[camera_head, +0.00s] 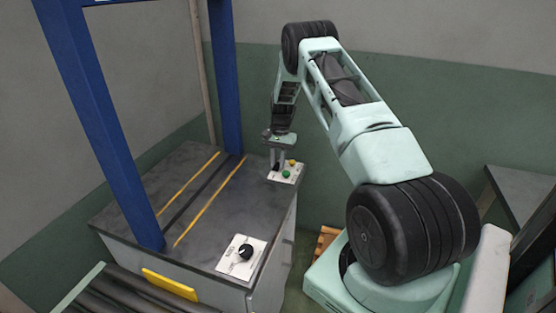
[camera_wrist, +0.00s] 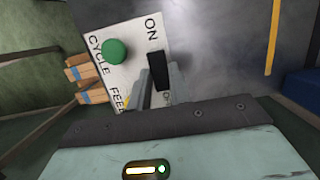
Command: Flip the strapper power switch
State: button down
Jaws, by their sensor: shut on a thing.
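The strapper's white control panel (camera_head: 297,173) sits at the far right corner of the grey machine top. In the wrist view the panel (camera_wrist: 130,76) carries a round green button (camera_wrist: 114,51), the words CYCLE and FEED, and a black power switch (camera_wrist: 156,66) with ON printed at its upper end. The label at the switch's other end is mostly hidden by my fingers. My gripper (camera_head: 277,158) points down over the panel. In the wrist view its fingers (camera_wrist: 159,92) are shut on the black switch, at the end away from ON.
The strapper top (camera_head: 190,205) has yellow stripes under a blue frame (camera_head: 105,130). A second white panel with a black knob (camera_head: 245,251) lies at the near edge. A roller conveyor (camera_head: 110,293) is at the lower left. Wooden pieces (camera_wrist: 88,80) stand beyond the panel.

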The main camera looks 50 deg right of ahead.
aim_at(276, 167)
jog(key=shift+s+a+t+h+b, duration=0.1)
jog(key=shift+a+t+h+b, duration=0.15)
jog(key=shift+h, duration=0.5)
jog(key=shift+a+t+h+b, duration=0.1)
jog(key=shift+t+h, duration=0.25)
jog(key=shift+h, duration=0.4)
jog(key=c, duration=1.3)
grip_release()
jog(key=shift+r, duration=0.15)
jog(key=r, duration=0.5)
jog(key=r+b, duration=0.1)
jog(key=r, duration=1.1)
jog(key=shift+s+a+r, duration=0.1)
jog(key=shift+s+a, duration=0.05)
jog(key=shift+a, duration=0.15)
